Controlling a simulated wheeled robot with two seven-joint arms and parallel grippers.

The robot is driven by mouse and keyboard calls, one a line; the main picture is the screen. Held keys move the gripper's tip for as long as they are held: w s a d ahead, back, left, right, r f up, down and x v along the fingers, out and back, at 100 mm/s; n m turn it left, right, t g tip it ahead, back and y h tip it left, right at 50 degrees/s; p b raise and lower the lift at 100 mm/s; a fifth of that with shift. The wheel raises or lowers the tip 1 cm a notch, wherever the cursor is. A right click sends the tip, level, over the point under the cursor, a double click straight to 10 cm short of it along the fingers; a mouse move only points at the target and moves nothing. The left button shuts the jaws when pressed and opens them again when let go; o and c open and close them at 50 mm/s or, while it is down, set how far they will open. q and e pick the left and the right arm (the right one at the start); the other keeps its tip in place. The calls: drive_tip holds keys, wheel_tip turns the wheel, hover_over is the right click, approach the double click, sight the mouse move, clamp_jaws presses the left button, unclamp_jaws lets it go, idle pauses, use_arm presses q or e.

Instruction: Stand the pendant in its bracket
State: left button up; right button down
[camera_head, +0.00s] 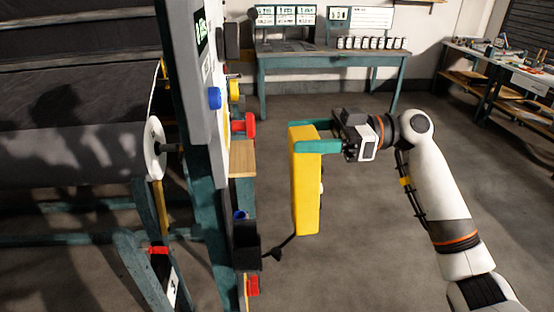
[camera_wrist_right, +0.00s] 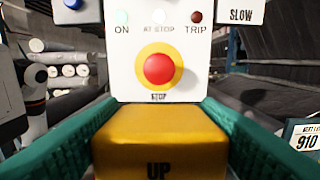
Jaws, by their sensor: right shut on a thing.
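The yellow pendant (camera_head: 306,190) hangs upright, slightly tilted, in the air beside the machine's post. My right gripper (camera_head: 297,137) is shut on its upper end, with teal fingers on two sides. In the right wrist view the pendant (camera_wrist_right: 160,125) shows the word UP between the fingers. A dark cable runs from its lower end toward the post. The black bracket (camera_head: 246,243), an open-looking holder, is on the post, lower and left of the pendant and apart from it. My left gripper does not show.
A white control panel (camera_wrist_right: 160,30) with a red stop button (camera_wrist_right: 159,69) faces the wrist camera. A wooden shelf (camera_head: 242,160) and red knob (camera_head: 244,125) stick out from the post above the bracket. A large dark roll (camera_head: 75,140) is left. Floor right of the pendant is clear.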

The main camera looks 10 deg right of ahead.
sight(304, 184)
drive_tip(key=shift+d+r, duration=0.15)
drive_tip(key=shift+d, duration=0.8)
wheel_tip(304, 184, down, 6)
drive_tip(key=d+b, duration=0.1)
drive_tip(key=d, duration=0.1)
drive_tip(key=shift+d+y, duration=0.2)
drive_tip(key=shift+y, duration=0.2)
